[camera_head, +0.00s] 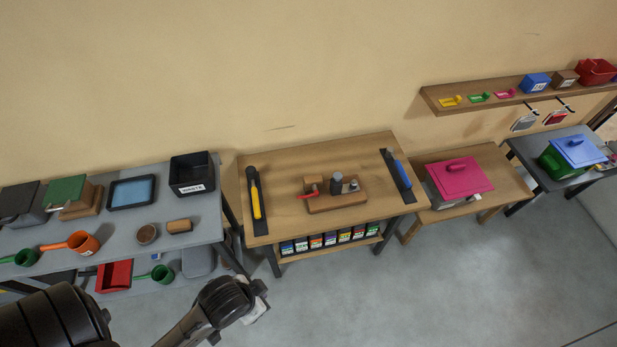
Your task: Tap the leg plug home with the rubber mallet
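A wooden tray (349,204) lies in the middle of the wooden workbench. In it stand a grey upright cylinder (337,182) and a smaller pale piece beside it. A red-handled tool (309,192) lies at the tray's left side. I cannot tell for sure which piece is the mallet or the leg plug. My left arm comes in at the lower left, below and in front of the grey table. Its far end (261,299) is small and pale, well short of the tray, and its fingers cannot be made out. My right gripper is out of view.
A yellow-handled tool (255,199) and a blue-handled tool (401,173) lie on dark strips at the workbench sides. Several small boxes fill the shelf below. A cluttered grey table (195,231) stands left; a pink-lidded box (460,175) stands right. The workbench front is clear.

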